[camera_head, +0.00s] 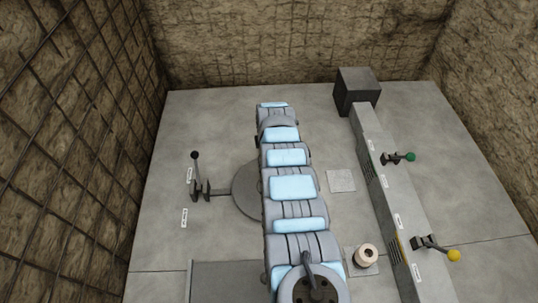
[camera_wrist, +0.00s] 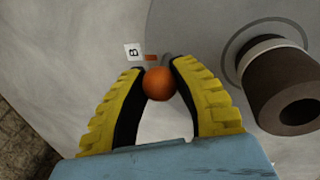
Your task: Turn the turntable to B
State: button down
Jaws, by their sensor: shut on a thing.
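In the wrist view my gripper (camera_wrist: 159,68) has its two yellow, black-lined fingers around an orange ball knob (camera_wrist: 158,84), shut on it. A small white tag marked B (camera_wrist: 133,52) lies just beyond the left fingertip, with a short orange-red mark (camera_wrist: 152,57) beside it. The pale grey round turntable (camera_wrist: 205,40) spreads behind the knob. In the head view a grey disc (camera_head: 245,190) shows left of my arm, which hides the rest of it. My gripper and the knob are hidden there.
A brown hollow cylinder (camera_wrist: 285,85) stands close right of the right finger. In the head view a black-knobbed lever (camera_head: 195,170) stands left of the disc. A long grey beam (camera_head: 383,190) with green-knobbed (camera_head: 408,157) and yellow-knobbed (camera_head: 452,255) levers runs along the right.

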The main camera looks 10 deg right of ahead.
jog(key=shift+w+a+r+n, duration=0.1)
jog(key=shift+a+r+n, duration=0.05)
jog(key=shift+a+n, duration=0.15)
jog(key=shift+a, duration=0.1)
dwell(0.4)
jog(key=c, duration=0.7)
grip_release()
jog(key=shift+c, duration=0.2)
jog(key=shift+s+r, duration=0.25)
jog(key=shift+r, duration=0.9)
jog(key=shift+s+r, duration=0.25)
jog(key=shift+r, duration=0.9)
notch_tip(320, 180, up, 7)
jog(key=s, duration=0.1)
jog(key=shift+s, duration=0.25)
